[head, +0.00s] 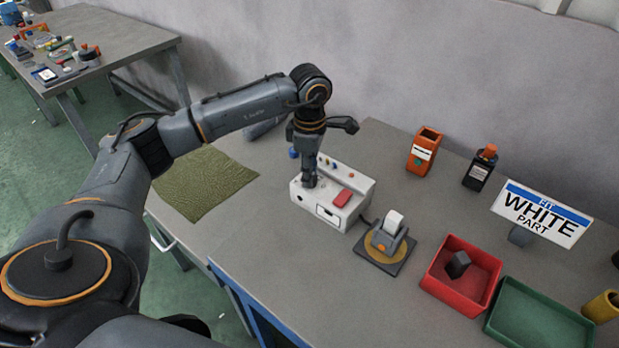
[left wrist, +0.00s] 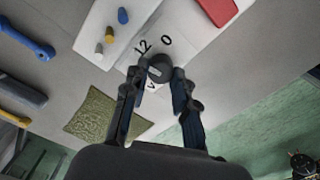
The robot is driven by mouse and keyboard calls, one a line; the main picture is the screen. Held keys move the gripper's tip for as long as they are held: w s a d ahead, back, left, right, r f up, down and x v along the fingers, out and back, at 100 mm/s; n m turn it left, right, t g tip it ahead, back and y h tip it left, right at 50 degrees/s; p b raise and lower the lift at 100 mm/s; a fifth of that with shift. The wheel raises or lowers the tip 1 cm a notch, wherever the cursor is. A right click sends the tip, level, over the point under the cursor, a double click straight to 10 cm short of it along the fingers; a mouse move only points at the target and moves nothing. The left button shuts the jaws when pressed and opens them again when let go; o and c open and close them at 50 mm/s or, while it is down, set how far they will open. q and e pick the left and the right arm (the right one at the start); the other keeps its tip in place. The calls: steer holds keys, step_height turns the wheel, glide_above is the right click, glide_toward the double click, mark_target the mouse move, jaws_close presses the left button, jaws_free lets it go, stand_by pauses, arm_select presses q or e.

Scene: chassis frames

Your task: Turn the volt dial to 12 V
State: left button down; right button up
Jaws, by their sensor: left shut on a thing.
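The white device box (head: 355,212) stands on the grey bench, with a red block on its top right. My left gripper (head: 309,182) points down at the left part of the box. In the left wrist view the left gripper (left wrist: 158,84) is shut on the dark round volt dial (left wrist: 158,68), a finger at each side. Black marks "12" and "0" show beside the dial on the white panel (left wrist: 122,32); a "V" shows partly behind the fingers. I cannot tell for sure which mark the dial points at. In the head view the dial is hidden by the gripper.
A tape dispenser (head: 391,238), a red bin (head: 440,285) and a green tray (head: 520,325) stand to the right. Orange (head: 423,155) and black (head: 478,170) containers stand behind. A green mat (head: 205,182) lies left of the box.

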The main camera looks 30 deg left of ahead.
arm_select(q)
steer(key=shift+m+b, duration=0.45)
steer(key=shift+m, duration=0.35)
steer(key=c, duration=1.1)
jaws_free()
steer(key=shift+o, duration=0.2)
step_height(320, 180, up, 12)
